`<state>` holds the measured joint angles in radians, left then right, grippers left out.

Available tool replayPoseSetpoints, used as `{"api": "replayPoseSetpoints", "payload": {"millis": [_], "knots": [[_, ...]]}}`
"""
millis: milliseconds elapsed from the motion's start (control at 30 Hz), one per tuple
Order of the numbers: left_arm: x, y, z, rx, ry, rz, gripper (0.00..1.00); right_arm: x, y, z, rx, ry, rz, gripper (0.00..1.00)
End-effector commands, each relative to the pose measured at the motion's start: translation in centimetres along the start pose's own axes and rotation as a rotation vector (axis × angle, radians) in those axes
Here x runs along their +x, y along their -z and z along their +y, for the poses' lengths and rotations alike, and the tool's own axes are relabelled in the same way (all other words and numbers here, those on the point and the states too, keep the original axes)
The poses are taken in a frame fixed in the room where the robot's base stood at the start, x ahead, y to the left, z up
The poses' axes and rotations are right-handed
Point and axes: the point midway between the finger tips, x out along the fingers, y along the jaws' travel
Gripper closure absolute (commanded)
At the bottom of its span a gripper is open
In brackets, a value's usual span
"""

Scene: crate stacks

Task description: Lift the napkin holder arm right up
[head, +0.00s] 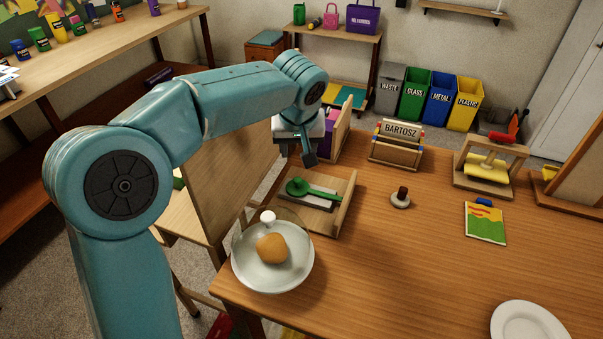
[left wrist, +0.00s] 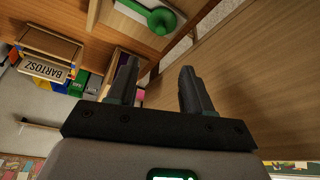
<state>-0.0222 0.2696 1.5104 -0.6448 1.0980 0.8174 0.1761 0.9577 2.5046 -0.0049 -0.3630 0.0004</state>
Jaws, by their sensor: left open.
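The napkin holder (head: 463,176) is a wooden tray with yellow napkins (head: 488,172), at the back right of the table in the head view. Its wooden arm (head: 488,160) appears to lie low across the napkins. My left gripper (head: 308,151) is far to the left of it, above the back left part of the table near a wooden stand with a green spoon. In the left wrist view its two fingers (left wrist: 158,78) are apart with nothing between them. The napkin holder is not recognisable in that view. My right gripper does not show.
A glass dome over a bread roll (head: 272,248) stands at the table's left edge. The green spoon (head: 300,188) rests on a wooden stand. A BARTOSZ name stand (head: 397,147), a small stone-like knob (head: 400,198), a colourful card (head: 485,222) and a white plate (head: 527,324) are spread about.

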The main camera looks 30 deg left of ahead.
Motion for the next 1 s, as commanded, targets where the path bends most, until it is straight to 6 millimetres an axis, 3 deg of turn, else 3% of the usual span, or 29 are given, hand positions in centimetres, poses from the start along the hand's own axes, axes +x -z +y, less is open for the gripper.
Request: {"api": "replayPoseSetpoints", "payload": {"millis": [400, 600, 800, 1000], "knots": [[9.5, -0.6, -0.2, 0.0, 0.002, -0.005, 0.5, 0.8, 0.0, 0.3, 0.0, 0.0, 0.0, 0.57], [13.2, -0.4, -0.1, 0.001, 0.001, -0.003, 0.5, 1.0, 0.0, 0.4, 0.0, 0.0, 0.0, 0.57], [15.0, -0.3, 0.1, 0.0, -0.001, -0.001, 0.5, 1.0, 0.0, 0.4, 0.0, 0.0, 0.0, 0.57], [15.2, -0.2, 0.1, 0.0, -0.002, 0.0, 0.5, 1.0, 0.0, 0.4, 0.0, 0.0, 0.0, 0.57]]}}
